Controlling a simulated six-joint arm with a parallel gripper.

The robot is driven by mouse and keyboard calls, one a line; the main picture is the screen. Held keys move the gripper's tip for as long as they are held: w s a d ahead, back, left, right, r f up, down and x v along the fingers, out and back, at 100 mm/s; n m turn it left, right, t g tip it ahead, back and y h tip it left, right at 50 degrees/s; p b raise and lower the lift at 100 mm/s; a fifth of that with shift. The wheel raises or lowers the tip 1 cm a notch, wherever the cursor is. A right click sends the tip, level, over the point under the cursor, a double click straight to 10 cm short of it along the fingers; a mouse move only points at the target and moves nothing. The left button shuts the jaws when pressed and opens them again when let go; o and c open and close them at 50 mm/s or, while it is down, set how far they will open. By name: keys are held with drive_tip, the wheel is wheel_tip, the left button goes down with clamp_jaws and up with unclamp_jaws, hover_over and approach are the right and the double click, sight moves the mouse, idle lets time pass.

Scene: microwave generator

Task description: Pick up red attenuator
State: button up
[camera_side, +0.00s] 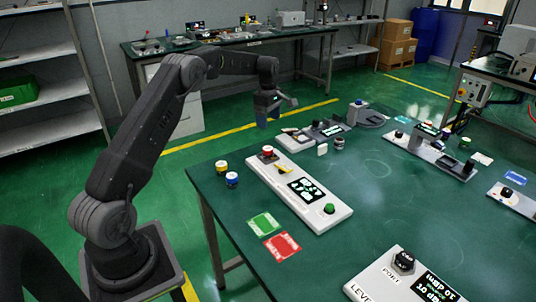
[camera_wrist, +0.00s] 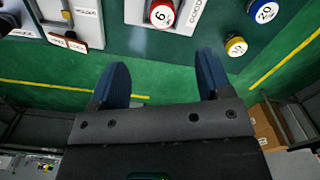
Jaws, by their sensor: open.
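The red attenuator (camera_side: 267,151) sits at the far end of a long white panel (camera_side: 325,208) near the table's left edge. In the wrist view the red attenuator (camera_wrist: 160,13) shows as a red cylinder with a white top marked 6, at the top centre edge, partly cut off. My gripper (camera_side: 275,104) is raised beyond the panel's far end, above and apart from the attenuator. In the wrist view my gripper (camera_wrist: 161,76) has its two blue fingers wide apart, with only green floor between them.
A yellow cylinder (camera_side: 222,167) and a blue one (camera_side: 231,179) stand left of the panel. Another panel with small parts (camera_side: 315,134) lies beyond it. A green card (camera_side: 263,225) and a red card (camera_side: 282,246) lie in front. The table's left edge is close by.

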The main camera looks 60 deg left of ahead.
sight(268, 148)
drive_tip(key=f, duration=1.2)
drive_tip(key=shift+s+d+f, duration=0.1)
drive_tip(key=shift+s+f, duration=0.1)
drive_tip(key=shift+f, duration=0.15)
drive_tip(key=shift+r, duration=0.1)
drive_tip(key=c, duration=1.2)
